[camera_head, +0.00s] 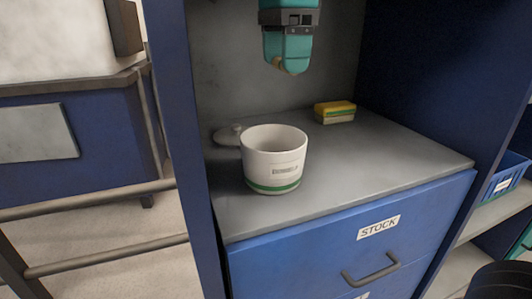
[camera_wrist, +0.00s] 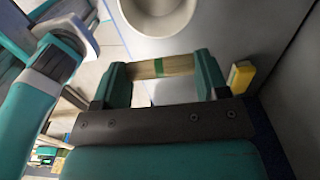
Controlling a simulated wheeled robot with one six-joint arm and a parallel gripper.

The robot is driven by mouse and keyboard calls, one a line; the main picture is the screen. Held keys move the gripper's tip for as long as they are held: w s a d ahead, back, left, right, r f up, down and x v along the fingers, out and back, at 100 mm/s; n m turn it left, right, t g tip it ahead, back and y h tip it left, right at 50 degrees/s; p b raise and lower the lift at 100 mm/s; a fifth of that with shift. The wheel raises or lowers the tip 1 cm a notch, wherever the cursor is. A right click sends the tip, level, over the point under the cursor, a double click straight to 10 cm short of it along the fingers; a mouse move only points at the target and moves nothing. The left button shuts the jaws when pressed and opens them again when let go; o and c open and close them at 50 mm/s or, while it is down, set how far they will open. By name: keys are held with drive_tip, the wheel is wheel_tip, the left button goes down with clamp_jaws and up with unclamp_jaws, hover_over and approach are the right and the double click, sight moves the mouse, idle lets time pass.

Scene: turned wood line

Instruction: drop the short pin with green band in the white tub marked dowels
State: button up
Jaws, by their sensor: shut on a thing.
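The white tub (camera_head: 272,165) stands upright on the grey worktop, open at the top, with a green band at its base and a small label too blurred to read surely. My gripper (camera_head: 287,62) hangs above and behind the tub, apart from it. In the wrist view my gripper (camera_wrist: 161,68) is shut on the short wooden pin (camera_wrist: 174,66), which lies crosswise between the fingers and shows a green band. The tub's rim (camera_wrist: 196,20) shows beyond the pin in the wrist view; the tub looks empty where visible.
A round grey lid (camera_head: 226,136) lies left of the tub. Blue cabinet walls stand on both sides. The worktop (camera_head: 395,160) is clear at right, above a drawer marked STOCK (camera_head: 375,235).

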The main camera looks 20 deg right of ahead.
wheel_tip(320, 180, down, 6)
drive_tip(key=b, duration=0.5)
drive_tip(key=shift+d+b, duration=0.1)
drive_tip(key=shift+b, duration=0.2)
drive_tip(key=shift+r, duration=0.1)
drive_tip(key=o, duration=1)
drive_tip(key=shift+c, duration=0.2)
wheel_tip(320, 180, up, 8)
drive_tip(key=p, duration=0.7)
drive_tip(key=shift+p, duration=0.4)
drive_tip(key=shift+f, duration=0.25)
drive_tip(key=shift+s, duration=0.1)
